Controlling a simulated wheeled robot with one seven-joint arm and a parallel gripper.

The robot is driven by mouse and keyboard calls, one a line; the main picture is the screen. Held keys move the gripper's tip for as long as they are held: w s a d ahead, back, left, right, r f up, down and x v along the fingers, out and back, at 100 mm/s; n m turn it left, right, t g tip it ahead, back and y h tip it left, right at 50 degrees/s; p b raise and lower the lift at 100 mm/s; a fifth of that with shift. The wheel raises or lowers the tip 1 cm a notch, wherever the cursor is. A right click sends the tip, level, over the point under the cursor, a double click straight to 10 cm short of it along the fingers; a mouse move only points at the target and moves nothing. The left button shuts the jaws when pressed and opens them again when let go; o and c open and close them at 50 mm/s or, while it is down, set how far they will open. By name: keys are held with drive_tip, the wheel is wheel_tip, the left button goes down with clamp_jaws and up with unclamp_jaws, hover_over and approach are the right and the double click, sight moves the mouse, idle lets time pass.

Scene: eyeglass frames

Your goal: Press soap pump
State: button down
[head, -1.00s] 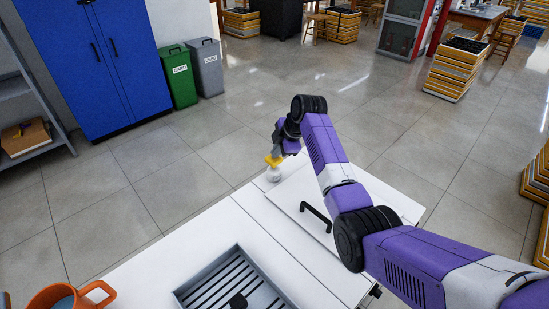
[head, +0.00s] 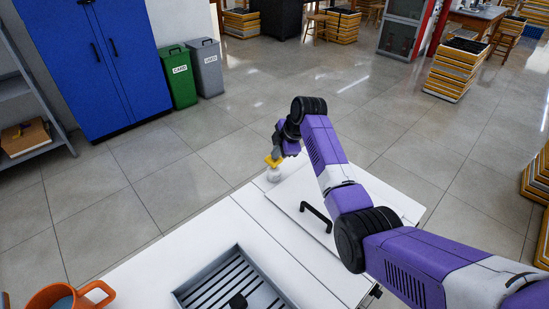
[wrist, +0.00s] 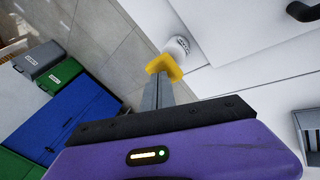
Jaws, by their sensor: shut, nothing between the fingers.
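The soap pump's small white bottle (head: 273,175) stands on the far end of the white worktop, and its printed side shows in the wrist view (wrist: 178,46). A yellow piece (head: 272,160) is at its top, also seen in the wrist view (wrist: 165,66). I cannot tell for sure whether this piece is the pump head. My gripper (head: 281,149) is over the bottle with its fingers together and empty. In the wrist view its grey fingers (wrist: 158,80) reach the yellow piece; whether they press it is unclear.
A white panel (head: 285,200) with a black handle (head: 317,217) lies right of the bottle. A grey slatted tray (head: 205,303) and an orange mug (head: 40,293) are nearer me. The worktop between them is clear. The floor drops away beyond the worktop edge.

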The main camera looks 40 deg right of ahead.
drive_tip(key=shift+f+b, duration=0.4)
drive_tip(key=shift+f, duration=0.6)
drive_tip(key=shift+r, duration=0.15)
drive_tip(key=shift+r+p, duration=2.6)
drive_tip(key=shift+r, duration=0.9)
idle(1.5)
